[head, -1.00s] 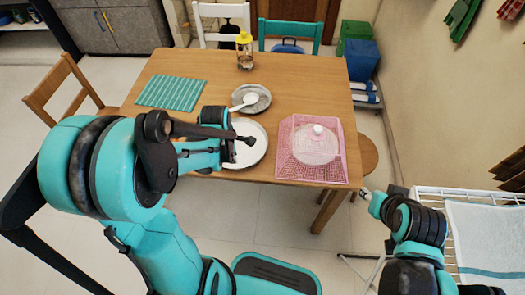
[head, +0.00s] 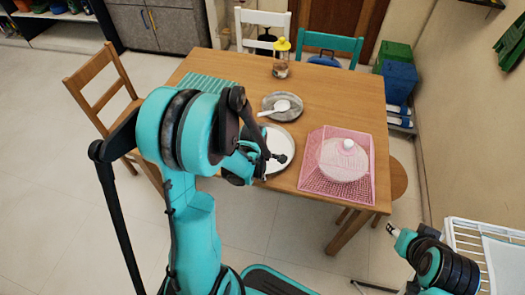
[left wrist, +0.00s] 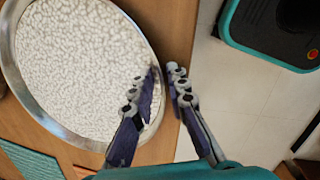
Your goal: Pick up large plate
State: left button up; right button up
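The large plate, white with a silver rim (head: 281,140), lies at the table's front edge in the head view. In the left wrist view the plate (left wrist: 75,60) fills the upper left.
The wooden table (head: 225,72) also holds a smaller grey plate (head: 284,97) with a white spoon (head: 283,105), a pink mesh cover (head: 362,190) at right, a yellow-topped jar (head: 280,70) and a green striped mat (head: 210,84). A drying rack (head: 468,240) stands at lower right.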

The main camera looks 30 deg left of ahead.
pick_arm(q)
grip_shut()
jog(key=shift+r, duration=0.1)
